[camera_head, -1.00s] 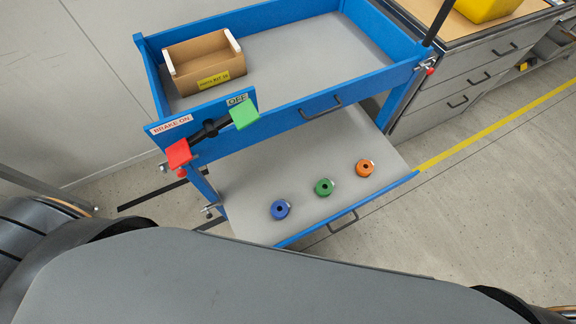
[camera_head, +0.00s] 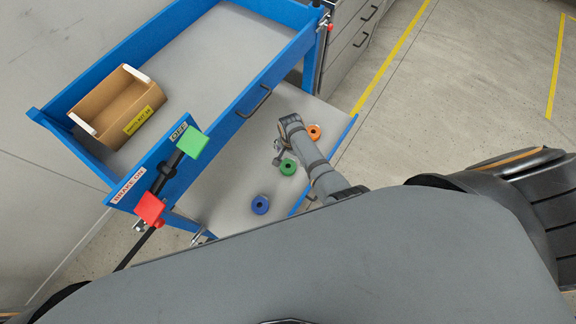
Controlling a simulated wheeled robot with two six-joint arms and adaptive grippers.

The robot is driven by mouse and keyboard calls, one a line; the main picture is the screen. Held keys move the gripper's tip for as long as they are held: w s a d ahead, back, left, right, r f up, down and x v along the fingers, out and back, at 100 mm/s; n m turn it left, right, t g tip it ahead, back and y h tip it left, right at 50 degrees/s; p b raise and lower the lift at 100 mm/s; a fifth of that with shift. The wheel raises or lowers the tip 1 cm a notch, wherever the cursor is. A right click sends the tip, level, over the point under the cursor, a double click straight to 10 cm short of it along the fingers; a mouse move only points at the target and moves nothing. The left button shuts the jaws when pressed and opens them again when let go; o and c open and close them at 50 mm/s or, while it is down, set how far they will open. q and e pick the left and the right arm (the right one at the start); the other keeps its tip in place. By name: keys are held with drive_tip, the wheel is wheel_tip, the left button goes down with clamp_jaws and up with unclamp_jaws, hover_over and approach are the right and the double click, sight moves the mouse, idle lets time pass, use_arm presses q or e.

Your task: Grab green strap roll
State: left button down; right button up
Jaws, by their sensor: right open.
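The green strap roll (camera_head: 288,167) lies on the grey lower shelf (camera_head: 228,190) of the blue cart, between the blue and orange rolls. My right arm reaches over the shelf from its front edge. My right gripper (camera_head: 279,153) is open, at the upper left of the green roll in the picture and very close to it. I cannot tell whether it touches the roll. My left gripper is not in view.
A blue roll (camera_head: 260,204) and an orange roll (camera_head: 314,132) lie on the same shelf. The cart's upper tray (camera_head: 205,60) overhangs it and holds a cardboard box (camera_head: 118,107).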

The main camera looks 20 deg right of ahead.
drive_tip(key=a, duration=0.1)
drive_tip(key=b, duration=0.6)
hover_over(288, 166)
wheel_tip(288, 166, down, 6)
drive_tip(key=shift+s+a+r, duration=0.1)
drive_tip(key=shift+r, duration=0.05)
wheel_tip(288, 166, down, 6)
drive_tip(key=b, duration=0.6)
drive_tip(key=shift+r, duration=0.35)
drive_tip(key=c, duration=1.3)
drive_tip(key=shift+r+p, duration=0.55)
drive_tip(key=shift+p, duration=0.15)
wheel_tip(288, 166, up, 3)
drive_tip(key=p, duration=0.3)
drive_tip(key=shift+r, duration=0.1)
drive_tip(key=s+d+r+p, duration=0.3)
drive_tip(key=p, duration=0.3)
drive_tip(key=s+d+r+p, duration=0.2)
drive_tip(key=s+d+p, duration=0.1)
drive_tip(key=p, duration=0.3)
drive_tip(key=s+d+r+p, duration=0.3)
drive_tip(key=s+p, duration=0.1)
drive_tip(key=p, duration=0.2)
drive_tip(key=shift+s+r, duration=0.35)
drive_tip(key=shift+s, duration=0.05)
